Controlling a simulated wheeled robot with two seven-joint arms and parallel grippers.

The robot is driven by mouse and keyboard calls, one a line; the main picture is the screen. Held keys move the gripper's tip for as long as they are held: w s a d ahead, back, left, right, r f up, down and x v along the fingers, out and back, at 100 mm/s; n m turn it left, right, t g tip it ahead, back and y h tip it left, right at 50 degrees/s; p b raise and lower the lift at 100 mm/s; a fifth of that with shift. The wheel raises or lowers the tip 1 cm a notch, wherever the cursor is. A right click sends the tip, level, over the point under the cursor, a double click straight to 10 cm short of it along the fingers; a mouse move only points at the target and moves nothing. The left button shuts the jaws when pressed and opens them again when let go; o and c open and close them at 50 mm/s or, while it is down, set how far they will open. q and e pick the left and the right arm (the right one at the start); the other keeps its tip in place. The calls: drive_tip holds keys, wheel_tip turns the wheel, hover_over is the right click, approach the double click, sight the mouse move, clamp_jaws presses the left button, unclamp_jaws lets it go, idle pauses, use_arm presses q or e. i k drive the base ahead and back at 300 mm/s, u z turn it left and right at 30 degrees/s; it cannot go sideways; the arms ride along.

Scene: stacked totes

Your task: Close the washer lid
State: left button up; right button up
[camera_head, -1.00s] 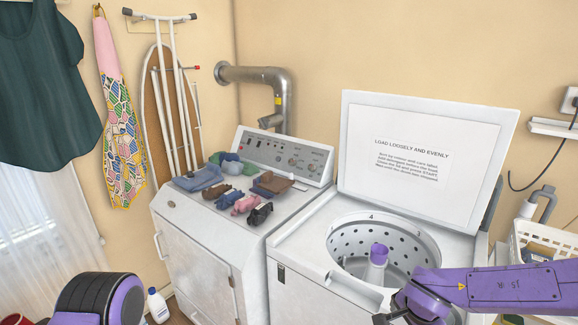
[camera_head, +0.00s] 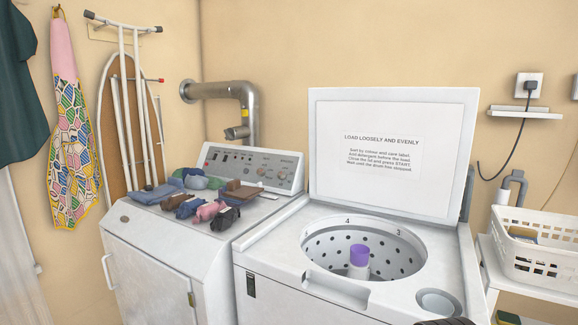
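The washer lid (camera_head: 395,155) stands open and upright at the back of the white washer (camera_head: 262,262). Its inner face shows a printed label headed "LOAD LOOSELY AND EVENLY". The round drum (camera_head: 320,240) below it is open, with a purple-topped agitator (camera_head: 359,255) in its middle. Neither gripper shows now. A small dark shape at the bottom edge, in front of the washer, is too cut off to identify.
A dryer (camera_head: 155,262) with several folded and bunched clothes (camera_head: 205,212) on top stands to the left. A white basket (camera_head: 540,262) sits on a stand at the right. The space above the washer's open top is clear.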

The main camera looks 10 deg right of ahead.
sight(401, 151)
drive_tip(key=k, duration=0.55)
drive_tip(key=z, duration=0.2)
drive_tip(key=i, duration=0.95)
drive_tip(key=z, duration=0.55)
